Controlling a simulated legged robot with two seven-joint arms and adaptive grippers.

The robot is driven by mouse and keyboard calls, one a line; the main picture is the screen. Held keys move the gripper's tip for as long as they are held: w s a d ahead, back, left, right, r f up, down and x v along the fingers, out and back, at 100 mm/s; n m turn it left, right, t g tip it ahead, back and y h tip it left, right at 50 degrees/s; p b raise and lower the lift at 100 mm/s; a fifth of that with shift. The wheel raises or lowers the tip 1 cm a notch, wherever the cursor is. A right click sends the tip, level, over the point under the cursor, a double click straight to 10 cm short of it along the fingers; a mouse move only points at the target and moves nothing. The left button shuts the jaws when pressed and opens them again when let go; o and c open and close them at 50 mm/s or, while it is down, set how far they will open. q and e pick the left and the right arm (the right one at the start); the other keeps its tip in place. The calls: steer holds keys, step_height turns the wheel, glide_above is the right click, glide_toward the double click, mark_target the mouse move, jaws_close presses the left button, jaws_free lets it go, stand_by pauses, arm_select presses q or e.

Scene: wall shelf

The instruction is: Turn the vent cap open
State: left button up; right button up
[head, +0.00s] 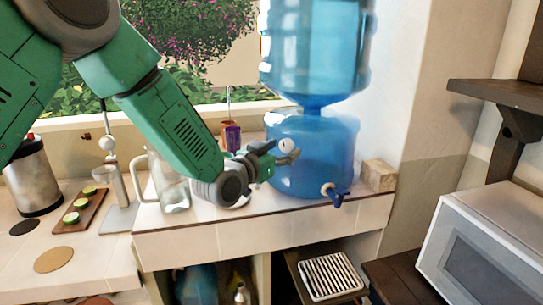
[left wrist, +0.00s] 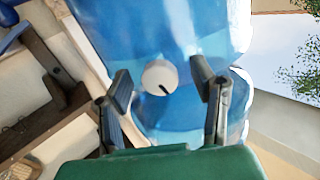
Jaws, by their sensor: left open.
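The vent cap (left wrist: 160,77) is a white round knob with a dark line on its face, on the side of the blue water dispenser (left wrist: 190,30). In the head view the cap (head: 287,145) shows small in front of the dispenser (head: 312,165), close to my left gripper (head: 280,154). In the left wrist view my left gripper (left wrist: 163,82) is open, with one finger on each side of the cap and visible gaps between. The dark line slants down to the right. My right gripper is not in view.
A blue tap (head: 335,195) sticks out low on the dispenser. A glass pitcher (head: 168,185) and a purple container (head: 231,136) stand to the left. A wooden block (head: 378,175) sits at right on the tiled counter (head: 260,230). A white microwave (head: 485,250) is at far right.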

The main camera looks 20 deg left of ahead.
arm_select(q)
steer(key=v, duration=1.1)
steer(key=shift+s+a, duration=0.25)
steer(key=shift+s, duration=0.1)
steer(key=shift+d, duration=0.1)
